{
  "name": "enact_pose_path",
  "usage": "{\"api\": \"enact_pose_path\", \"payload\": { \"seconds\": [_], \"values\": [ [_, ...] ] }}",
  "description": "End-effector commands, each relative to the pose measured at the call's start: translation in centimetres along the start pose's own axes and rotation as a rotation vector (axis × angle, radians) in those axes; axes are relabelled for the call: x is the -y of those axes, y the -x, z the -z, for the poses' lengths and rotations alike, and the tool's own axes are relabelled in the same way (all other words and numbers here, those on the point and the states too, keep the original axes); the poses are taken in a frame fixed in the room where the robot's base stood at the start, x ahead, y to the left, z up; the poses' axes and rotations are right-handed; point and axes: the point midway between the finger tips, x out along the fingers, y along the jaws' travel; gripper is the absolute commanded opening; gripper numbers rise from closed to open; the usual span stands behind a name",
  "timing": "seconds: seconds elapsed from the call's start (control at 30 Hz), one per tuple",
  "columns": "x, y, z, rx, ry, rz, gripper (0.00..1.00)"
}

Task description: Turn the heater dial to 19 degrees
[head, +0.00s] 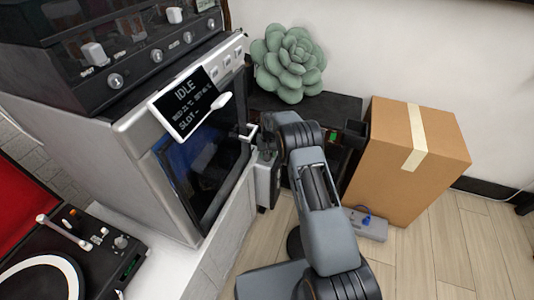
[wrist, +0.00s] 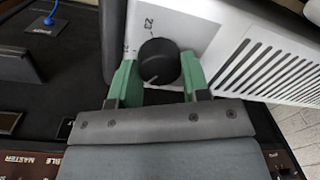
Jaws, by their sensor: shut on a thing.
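The heater dial (wrist: 159,62) is a round black knob on the white heater (wrist: 194,28), seen in the wrist view at the upper middle. Printed numbers, one of them 23, show beside it on the heater's face; the value that the dial points to cannot be read. My gripper (wrist: 158,82) has its green fingers on either side of the knob and is shut on it. In the head view my arm hides the dial, and only a pale part of the heater (head: 264,180) shows left of the arm.
A white machine (head: 150,140) with a tilted IDLE screen (head: 188,101) stands left of my arm. A cardboard box (head: 405,165) stands on the floor at the right, beside a small grey object (head: 366,225). A green succulent (head: 289,63) sits behind. The wooden floor at the lower right is clear.

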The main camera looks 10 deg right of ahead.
Motion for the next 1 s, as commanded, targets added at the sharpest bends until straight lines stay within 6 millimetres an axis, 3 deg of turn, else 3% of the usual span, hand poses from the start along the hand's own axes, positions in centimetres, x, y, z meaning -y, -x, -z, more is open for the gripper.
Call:
{"api": "enact_pose_path", "payload": {
  "seconds": [0.2, 0.23, 0.5, 0.77, 1.0],
  "values": [
    [0.1, 0.1, 0.1, -0.004, 0.002, 0.001, 0.19],
    [0.1, 0.1, 0.1, -0.004, 0.002, 0.001, 0.44],
    [0.0, 0.0, 0.1, -0.002, 0.002, 0.0, 0.68],
    [0.0, 0.2, 0.0, -0.001, 0.001, 0.0, 0.68],
    [0.0, 3.7, 0.1, -0.004, 0.001, 0.0, 0.68]
  ]
}}
